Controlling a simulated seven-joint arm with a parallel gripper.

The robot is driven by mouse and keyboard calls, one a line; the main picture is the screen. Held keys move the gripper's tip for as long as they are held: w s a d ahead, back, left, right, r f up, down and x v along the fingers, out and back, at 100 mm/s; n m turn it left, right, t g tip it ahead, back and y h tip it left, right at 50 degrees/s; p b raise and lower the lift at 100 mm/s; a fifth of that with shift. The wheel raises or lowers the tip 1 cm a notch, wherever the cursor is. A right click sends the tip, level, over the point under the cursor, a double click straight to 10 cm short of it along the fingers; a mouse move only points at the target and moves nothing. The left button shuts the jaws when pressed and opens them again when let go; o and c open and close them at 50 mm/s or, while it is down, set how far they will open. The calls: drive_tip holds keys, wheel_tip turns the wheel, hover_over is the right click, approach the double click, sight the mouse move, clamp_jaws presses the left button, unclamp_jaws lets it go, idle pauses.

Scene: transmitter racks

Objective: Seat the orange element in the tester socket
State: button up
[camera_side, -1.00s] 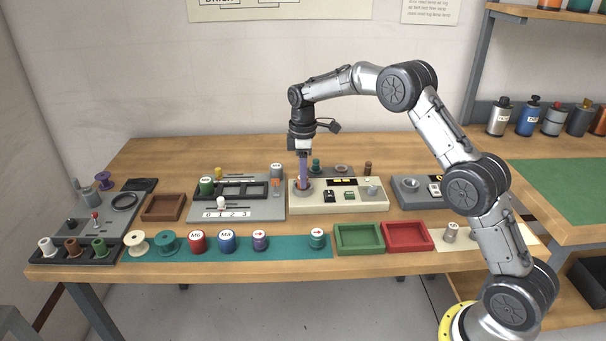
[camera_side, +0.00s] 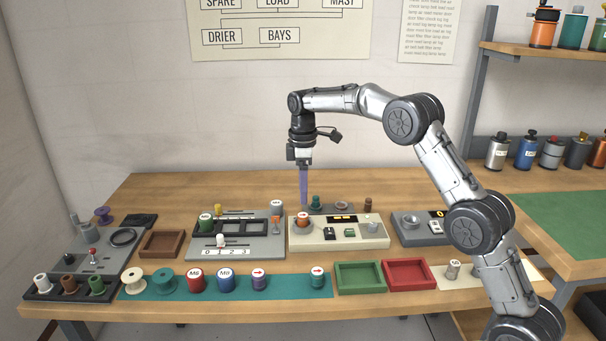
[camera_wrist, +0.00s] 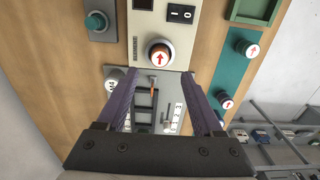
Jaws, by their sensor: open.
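The orange element (camera_side: 303,220), with a white top and a red arrow, stands upright in the round socket at the left end of the cream tester (camera_side: 350,239). In the wrist view the element (camera_wrist: 160,55) shows its arrowed top and an orange rim, with a pale ring around it; how deep it sits I cannot tell. My gripper (camera_side: 303,203) hangs just above the element, its purple fingers pointing down. In the wrist view my gripper (camera_wrist: 163,78) has its fingers spread wide, with nothing between them touching.
A grey rack (camera_side: 262,250) with dark slots and a numbered slider stands left of the tester. A green tray (camera_side: 360,289) and a red tray (camera_side: 409,286) lie in front. Several spools and caps line the teal mat (camera_side: 295,284). A teal knob (camera_wrist: 96,22) stands behind the tester.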

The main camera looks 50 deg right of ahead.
drive_tip(key=s+a+r+m+t, duration=0.2)
drive_tip(key=s+a+r, duration=0.2)
drive_tip(key=s+r, duration=0.65)
drive_tip(key=s+a+r+m+t, duration=0.1)
drive_tip(key=s+a+r+m, duration=0.2)
drive_tip(key=s, duration=0.5)
drive_tip(key=s+a+f+m+t, duration=0.1)
drive_tip(key=s+f+m, duration=0.1)
drive_tip(key=s, duration=0.7)
drive_tip(key=s+a+f+m+t, duration=0.1)
drive_tip(key=s+f, duration=0.3)
drive_tip(key=s, duration=0.6)
drive_tip(key=shift+s+a+f+m+t, duration=0.25)
drive_tip(key=shift+a+f+m+t, duration=0.1)
drive_tip(key=shift+a+m, duration=0.15)
